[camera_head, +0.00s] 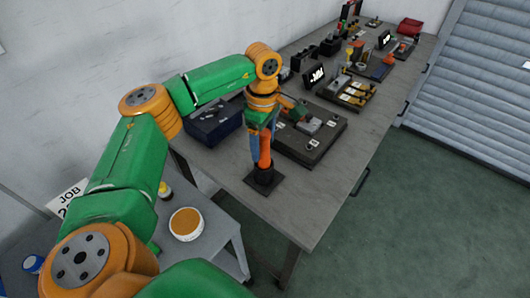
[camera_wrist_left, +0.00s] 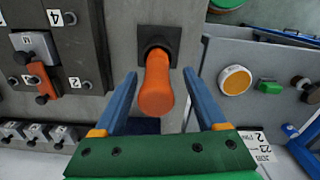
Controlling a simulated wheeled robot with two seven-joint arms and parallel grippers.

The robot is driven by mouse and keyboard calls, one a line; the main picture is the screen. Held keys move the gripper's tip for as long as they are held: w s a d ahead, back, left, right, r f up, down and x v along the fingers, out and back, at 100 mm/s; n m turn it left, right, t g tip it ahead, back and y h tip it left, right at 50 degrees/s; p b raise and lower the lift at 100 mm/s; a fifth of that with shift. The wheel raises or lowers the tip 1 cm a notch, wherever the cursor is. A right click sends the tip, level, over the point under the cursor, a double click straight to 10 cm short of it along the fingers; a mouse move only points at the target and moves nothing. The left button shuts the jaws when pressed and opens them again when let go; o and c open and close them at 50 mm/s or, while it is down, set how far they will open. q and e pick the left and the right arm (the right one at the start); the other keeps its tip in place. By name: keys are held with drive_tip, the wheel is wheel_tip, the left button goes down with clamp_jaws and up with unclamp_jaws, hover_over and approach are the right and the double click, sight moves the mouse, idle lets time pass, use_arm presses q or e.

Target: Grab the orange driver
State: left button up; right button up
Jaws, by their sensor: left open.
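The orange driver (camera_head: 265,158) stands upright in a square black holder (camera_head: 263,181) near the table's front edge. In the left wrist view the driver (camera_wrist_left: 157,88) shows its rounded handle between two blue fingers, with the black holder (camera_wrist_left: 158,38) beyond it. My left gripper (camera_wrist_left: 160,77) is open, one finger on each side of the handle, with visible gaps in that view. In the head view my left gripper (camera_head: 258,148) hangs down at the driver and partly hides it. My right gripper is not in view.
A dark board (camera_head: 312,150) with numbered parts lies just right of the driver. A dark blue box (camera_head: 213,126) stands behind on the left. A lower grey side table holds a white tub with an orange top (camera_head: 186,224). More fixtures line the table farther back.

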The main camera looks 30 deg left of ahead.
use_arm(q)
drive_tip(key=shift+w+f, duration=0.25)
drive_tip(key=shift+f, duration=1)
drive_tip(key=shift+s+r, duration=0.1)
drive_tip(key=shift+c, duration=1.4)
clamp_jaws()
